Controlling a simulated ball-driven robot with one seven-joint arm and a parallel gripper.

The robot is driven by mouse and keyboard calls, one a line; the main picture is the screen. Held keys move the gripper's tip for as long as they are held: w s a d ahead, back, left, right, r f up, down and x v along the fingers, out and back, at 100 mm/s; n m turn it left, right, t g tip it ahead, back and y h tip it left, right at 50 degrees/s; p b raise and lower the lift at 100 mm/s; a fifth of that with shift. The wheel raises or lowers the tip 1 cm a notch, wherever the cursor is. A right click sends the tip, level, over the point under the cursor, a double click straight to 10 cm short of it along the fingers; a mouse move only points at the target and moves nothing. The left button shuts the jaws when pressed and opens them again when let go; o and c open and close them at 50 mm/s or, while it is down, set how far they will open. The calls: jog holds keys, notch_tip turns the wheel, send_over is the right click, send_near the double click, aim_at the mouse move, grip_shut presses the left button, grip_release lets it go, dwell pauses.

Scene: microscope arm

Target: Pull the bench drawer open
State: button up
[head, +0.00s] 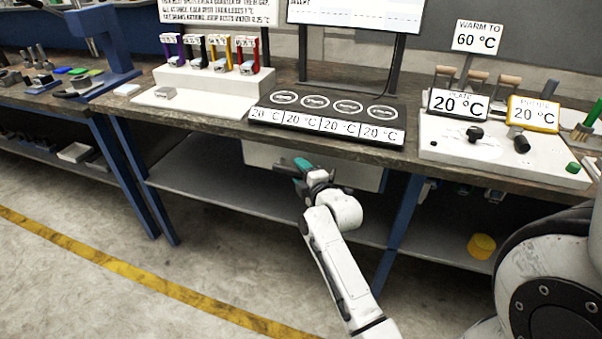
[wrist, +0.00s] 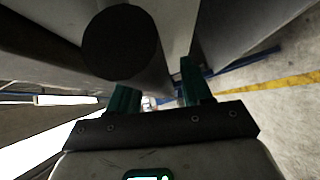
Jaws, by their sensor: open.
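The bench drawer (head: 363,175) is a pale grey front below the bench's wooden top, in the middle of the head view. My arm and gripper cover part of it. My gripper (head: 302,165), with teal fingers, is at the drawer front, left of its middle. In the wrist view my gripper (wrist: 158,82) has its two fingers apart. A grey cylinder with a dark round end (wrist: 121,42) lies close beyond the left finger; it may be the drawer's handle, but I cannot tell. No grasp or contact shows. The handle is not clear in the head view.
The bench top (head: 215,122) overhangs the drawer, carrying a dark four-place panel (head: 327,119) and a white heater unit (head: 505,155). A lower shelf (head: 215,185) runs beneath. Blue legs (head: 405,215) stand either side. A yellow tub (head: 482,246) sits right. The floor in front is clear.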

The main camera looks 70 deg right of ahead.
grip_shut()
dwell(0.4)
